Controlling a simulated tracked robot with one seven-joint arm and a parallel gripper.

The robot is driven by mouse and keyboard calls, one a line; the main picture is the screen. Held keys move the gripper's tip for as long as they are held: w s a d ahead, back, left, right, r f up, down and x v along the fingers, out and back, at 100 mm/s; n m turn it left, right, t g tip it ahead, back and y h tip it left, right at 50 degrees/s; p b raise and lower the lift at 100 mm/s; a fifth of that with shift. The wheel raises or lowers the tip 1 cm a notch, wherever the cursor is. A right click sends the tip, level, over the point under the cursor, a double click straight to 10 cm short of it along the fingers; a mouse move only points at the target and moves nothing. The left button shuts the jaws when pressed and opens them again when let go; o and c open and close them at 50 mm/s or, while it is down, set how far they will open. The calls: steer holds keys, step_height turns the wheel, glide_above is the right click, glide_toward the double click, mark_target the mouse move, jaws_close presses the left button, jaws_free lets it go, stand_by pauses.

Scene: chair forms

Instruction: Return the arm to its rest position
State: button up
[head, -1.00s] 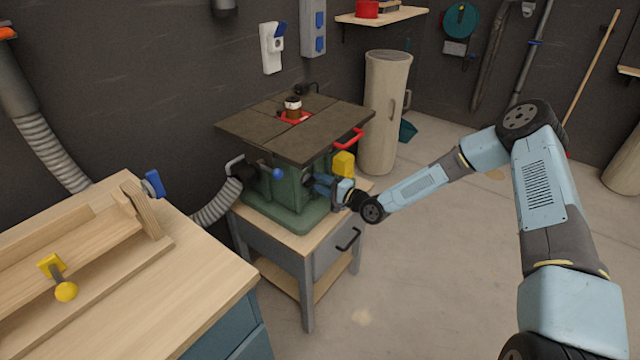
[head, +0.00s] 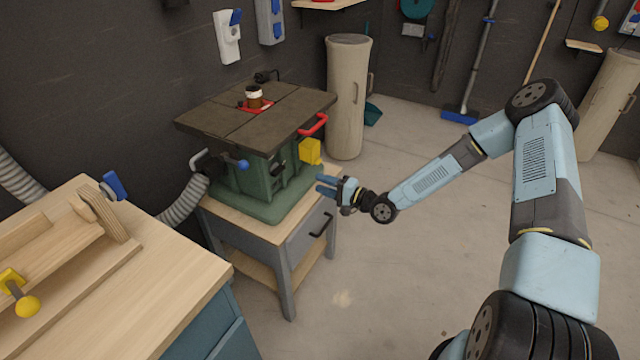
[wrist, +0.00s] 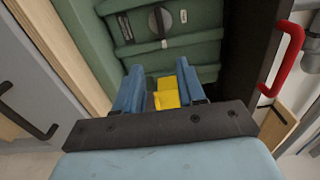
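My gripper (head: 323,184) is at the right front of the green spindle machine (head: 258,190), in free air beside its stand. Its two blue fingers stand apart and look empty. In the wrist view the gripper (wrist: 160,68) faces the machine's green body (wrist: 170,25). A yellow box (wrist: 166,92) shows between the fingers there; in the head view the yellow box (head: 311,150) sits on the machine above the gripper, apart from it. My arm reaches in from the right, bent at the elbow.
The machine's dark table (head: 285,115) with a red handle (head: 314,125) overhangs near my gripper. The wooden stand (head: 323,206) has a drawer handle. A workbench (head: 150,290) stands at the left, a beige cylinder (head: 346,100) behind. The floor to the right is mostly clear.

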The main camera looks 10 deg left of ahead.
stand_by(0.4)
steer(key=w+d+r+n+g+h, duration=0.1)
steer(key=w+d+r+n+h, duration=0.2)
steer(key=d+r+n+h, duration=0.55)
steer(key=s+d+r+m+h, duration=0.1)
steer(key=s+d+r+h, duration=0.15)
steer(key=d+r, duration=0.5)
steer(key=s+d+r+m+h, duration=0.2)
steer(key=d+r+h, duration=0.2)
steer(key=d+r, duration=0.35)
steer(key=s+d+r+h, duration=0.3)
steer(key=s+d+r, duration=0.4)
steer(key=s+r, duration=0.75)
steer(key=s, duration=0.7)
steer(key=s+d+r+y, duration=0.1)
steer(key=s+r, duration=0.2)
steer(key=s, duration=0.6)
steer(key=shift+s+m, duration=0.15)
steer(key=shift+m, duration=0.2)
